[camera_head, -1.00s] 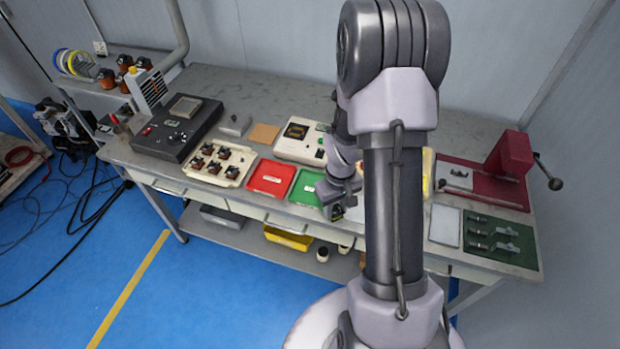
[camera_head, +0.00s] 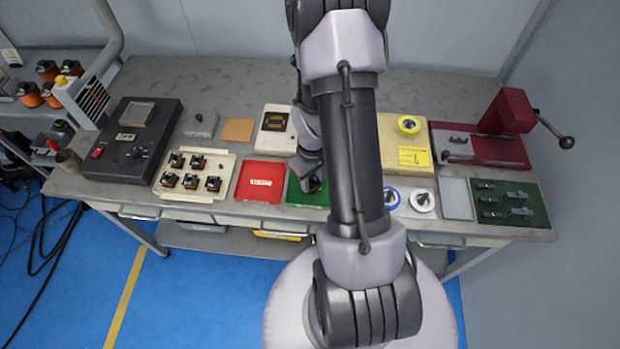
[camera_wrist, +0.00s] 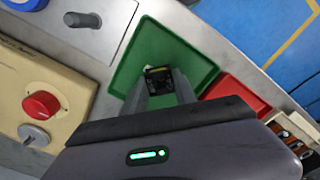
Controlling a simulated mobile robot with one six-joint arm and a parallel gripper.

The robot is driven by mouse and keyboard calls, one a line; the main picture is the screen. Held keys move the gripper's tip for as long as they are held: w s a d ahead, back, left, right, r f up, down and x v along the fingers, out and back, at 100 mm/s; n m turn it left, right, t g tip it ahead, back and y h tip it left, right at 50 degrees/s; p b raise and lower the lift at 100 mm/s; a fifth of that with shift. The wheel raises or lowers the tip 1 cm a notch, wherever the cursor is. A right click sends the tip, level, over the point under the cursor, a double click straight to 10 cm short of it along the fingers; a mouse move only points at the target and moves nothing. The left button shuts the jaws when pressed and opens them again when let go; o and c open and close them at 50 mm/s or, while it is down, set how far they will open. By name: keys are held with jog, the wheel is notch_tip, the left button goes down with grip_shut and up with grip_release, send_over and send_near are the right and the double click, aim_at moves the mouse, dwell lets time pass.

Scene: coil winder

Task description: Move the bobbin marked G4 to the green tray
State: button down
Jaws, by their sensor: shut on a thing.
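The green tray (camera_head: 305,195) lies right of the red tray on the bench, partly hidden by my arm. It also fills the middle of the wrist view (camera_wrist: 190,58). My gripper (camera_wrist: 160,88) is shut on a small dark bobbin (camera_wrist: 158,74) with a pale spot, seen between the fingertips against the green tray floor. I cannot read its marking, nor tell whether it touches the floor. In the head view my gripper (camera_head: 311,183) is over the green tray.
The red tray (camera_head: 260,182) is beside the green one. The cream bobbin tray (camera_head: 195,192) holds several bobbins further left. A cream box with a red knob (camera_wrist: 41,104) stands close by in the wrist view. A red press (camera_head: 505,125) and a green tool mat (camera_head: 508,205) are at the right.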

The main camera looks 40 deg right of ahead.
jog(key=c, duration=1)
grip_release()
jog(key=shift+w+f, duration=0.1)
notch_tip(320, 180, up, 13)
jog(key=p, duration=0.4)
jog(key=shift+f+p, duration=0.15)
jog(key=shift+p, duration=0.2)
